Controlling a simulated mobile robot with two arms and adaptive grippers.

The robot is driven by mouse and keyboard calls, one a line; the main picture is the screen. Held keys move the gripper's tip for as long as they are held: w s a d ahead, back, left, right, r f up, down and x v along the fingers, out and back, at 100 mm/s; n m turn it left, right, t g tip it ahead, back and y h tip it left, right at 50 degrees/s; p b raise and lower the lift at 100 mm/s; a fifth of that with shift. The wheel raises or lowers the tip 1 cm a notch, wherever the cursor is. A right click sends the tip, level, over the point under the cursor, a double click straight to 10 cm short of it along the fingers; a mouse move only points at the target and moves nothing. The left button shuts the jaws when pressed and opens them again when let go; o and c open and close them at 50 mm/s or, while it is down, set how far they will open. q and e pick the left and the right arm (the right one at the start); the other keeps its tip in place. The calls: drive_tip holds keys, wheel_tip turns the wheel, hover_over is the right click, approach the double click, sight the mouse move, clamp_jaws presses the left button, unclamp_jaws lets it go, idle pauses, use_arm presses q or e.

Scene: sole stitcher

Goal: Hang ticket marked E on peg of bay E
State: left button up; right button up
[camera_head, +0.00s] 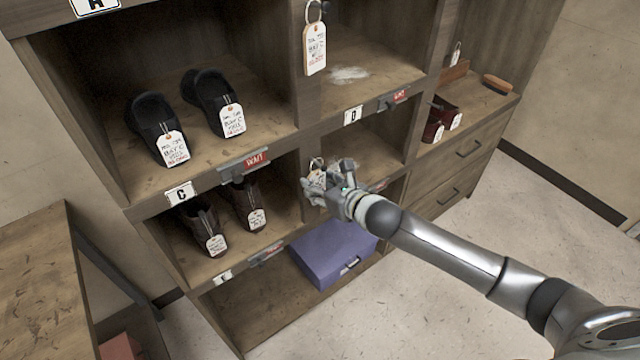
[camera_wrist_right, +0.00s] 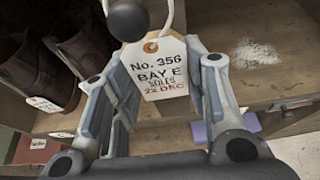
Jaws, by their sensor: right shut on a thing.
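The ticket marked No. 356 BAY E (camera_wrist_right: 160,72) is a cream tag with a brass eyelet, held upright between the fingers of my right gripper (camera_wrist_right: 158,92). Its pale string loop rises on both sides of a dark round knob (camera_wrist_right: 128,18), which looks like a peg's end. I cannot tell whether the loop is over the peg. In the head view my right gripper (camera_head: 325,185) is at the divider right of the lower-left bay, which holds brown shoes (camera_head: 205,225); that bay's label (camera_head: 222,277) is hard to read. My left gripper is not in view.
Another ticket (camera_head: 315,48) hangs on the divider above. Bay C (camera_head: 180,193) holds black shoes with tags. Label D (camera_head: 352,115) is on the shelf edge at right. A purple box (camera_head: 330,252) sits below my gripper. A wooden bench (camera_head: 45,270) stands at the left.

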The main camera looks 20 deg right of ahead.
drive_tip(key=o, duration=0.8)
